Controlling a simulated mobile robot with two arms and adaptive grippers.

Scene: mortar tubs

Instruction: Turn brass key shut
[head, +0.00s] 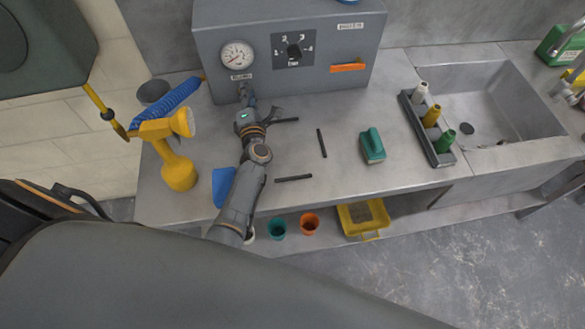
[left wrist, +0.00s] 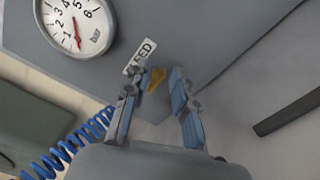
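The brass key (left wrist: 157,79) shows in the left wrist view as a small golden piece at the lower edge of the grey box (head: 330,85), just under a white label ending in "EED" (left wrist: 139,57). My left gripper (head: 247,92) reaches up to the box front below the gauge and hides the key in the head view. In the left wrist view its two blue-padded fingers (left wrist: 162,74) stand apart, with the key in the gap near the tips, closer to the left finger. I cannot tell whether they touch it. My right gripper is not in view.
The box carries a round gauge (head: 237,56), a dial (head: 294,51) and an orange handle (head: 348,67). A yellow lamp-like tool (head: 179,172) and blue coiled hose (head: 178,95) stand close left of my arm. Black rods and a green-handled block (head: 372,146) lie right.

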